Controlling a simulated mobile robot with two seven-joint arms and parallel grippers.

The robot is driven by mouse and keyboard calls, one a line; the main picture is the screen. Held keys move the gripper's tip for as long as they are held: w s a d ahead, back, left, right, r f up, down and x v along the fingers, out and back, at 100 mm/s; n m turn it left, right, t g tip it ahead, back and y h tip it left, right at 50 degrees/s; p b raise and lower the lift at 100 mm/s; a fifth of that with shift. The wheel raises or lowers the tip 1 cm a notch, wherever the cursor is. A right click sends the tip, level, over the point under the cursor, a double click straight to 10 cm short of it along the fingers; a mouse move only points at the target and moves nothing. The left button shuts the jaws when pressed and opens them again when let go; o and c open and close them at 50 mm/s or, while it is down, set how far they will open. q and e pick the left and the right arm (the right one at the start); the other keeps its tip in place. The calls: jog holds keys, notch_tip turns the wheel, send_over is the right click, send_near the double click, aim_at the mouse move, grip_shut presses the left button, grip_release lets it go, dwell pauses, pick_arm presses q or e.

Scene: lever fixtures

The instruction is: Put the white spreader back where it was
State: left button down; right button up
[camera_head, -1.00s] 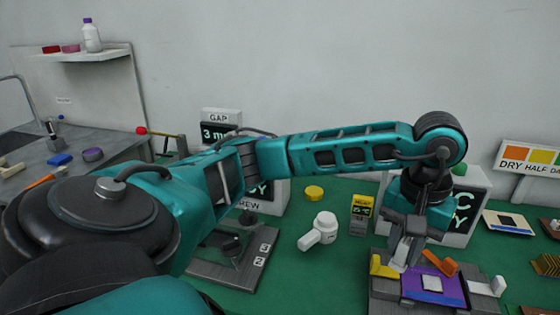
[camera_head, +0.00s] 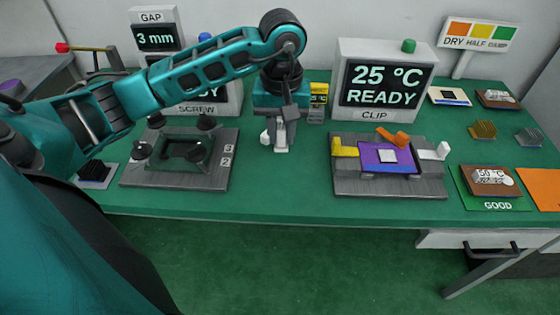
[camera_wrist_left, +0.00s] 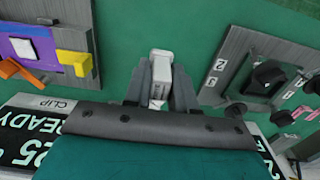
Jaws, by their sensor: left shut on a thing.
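The white spreader (camera_head: 281,149) is between the fingers of my left gripper (camera_head: 283,128), in the gap between the two fixtures. In the left wrist view the white piece (camera_wrist_left: 160,68) sticks out past the fingers of my left gripper (camera_wrist_left: 157,88), which are shut on it. The fingers hide part of it. I cannot tell whether it touches the green table. A small white part also shows at the gripper's left side. My right gripper is not in view.
The clip fixture (camera_head: 345,181), with a purple plate (camera_head: 373,157) and coloured levers, stands right. The screw fixture (camera_head: 139,174) stands left. A yellow timer (camera_head: 318,91) and the clip display (camera_head: 355,53) are behind. The green table (camera_head: 290,195) is clear in front.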

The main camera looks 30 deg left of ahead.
pick_arm(q)
notch_tip(320, 180, down, 10)
dwell(0.5)
jog(key=shift+f, duration=0.1)
jog(key=shift+f+b, duration=0.1)
jog(key=shift+b, duration=0.2)
jog(key=c, duration=0.9)
grip_release()
notch_tip(320, 180, up, 12)
jog(key=shift+r, duration=0.25)
